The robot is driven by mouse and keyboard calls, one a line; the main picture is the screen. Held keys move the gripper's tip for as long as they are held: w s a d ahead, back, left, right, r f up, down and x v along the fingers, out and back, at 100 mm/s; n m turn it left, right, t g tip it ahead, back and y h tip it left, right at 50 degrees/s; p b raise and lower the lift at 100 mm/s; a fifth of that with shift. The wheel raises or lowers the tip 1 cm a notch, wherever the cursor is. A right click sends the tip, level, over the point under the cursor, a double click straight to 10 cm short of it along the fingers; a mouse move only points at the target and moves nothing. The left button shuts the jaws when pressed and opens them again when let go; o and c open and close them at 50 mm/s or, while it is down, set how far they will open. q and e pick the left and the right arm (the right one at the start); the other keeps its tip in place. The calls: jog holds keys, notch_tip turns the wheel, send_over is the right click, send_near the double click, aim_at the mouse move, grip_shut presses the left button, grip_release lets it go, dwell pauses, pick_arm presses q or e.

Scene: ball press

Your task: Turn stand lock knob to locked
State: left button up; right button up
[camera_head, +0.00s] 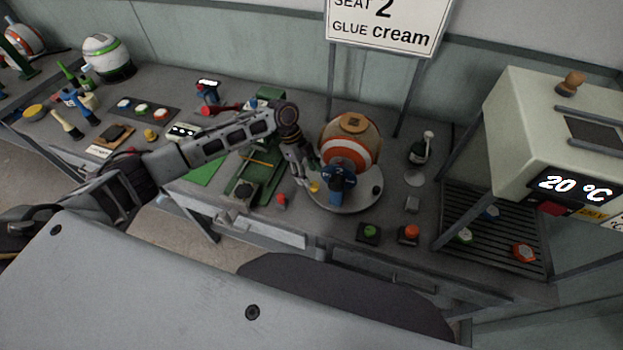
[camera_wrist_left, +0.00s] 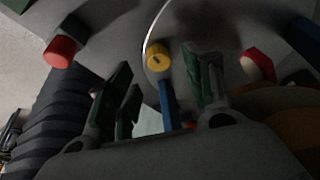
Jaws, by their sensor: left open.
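The small yellow knob (camera_head: 314,186) sits at the left edge of the round grey stand (camera_head: 345,203). In the left wrist view the yellow knob (camera_wrist_left: 157,57) has a small dark mark on its face; I cannot tell which setting it points to. An orange and white striped ball (camera_head: 347,147) sits on the stand with a blue clamp-like part (camera_head: 338,181) in front of it. My left gripper (camera_head: 301,177) is open and empty, just left of the knob. In the left wrist view its green-padded fingers (camera_wrist_left: 165,85) are spread, with the knob beyond and between them.
A red knob (camera_head: 281,199) stands left of the stand. Green (camera_head: 369,232) and orange (camera_head: 409,233) buttons are at the front edge. A dark bottle (camera_head: 420,148) stands to the right, near an oven (camera_head: 555,130) reading 20 °C. A green mat (camera_head: 205,168) lies to the left.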

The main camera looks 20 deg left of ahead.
pick_arm(q)
jog(key=shift+v, duration=1.4)
jog(key=shift+s, duration=0.2)
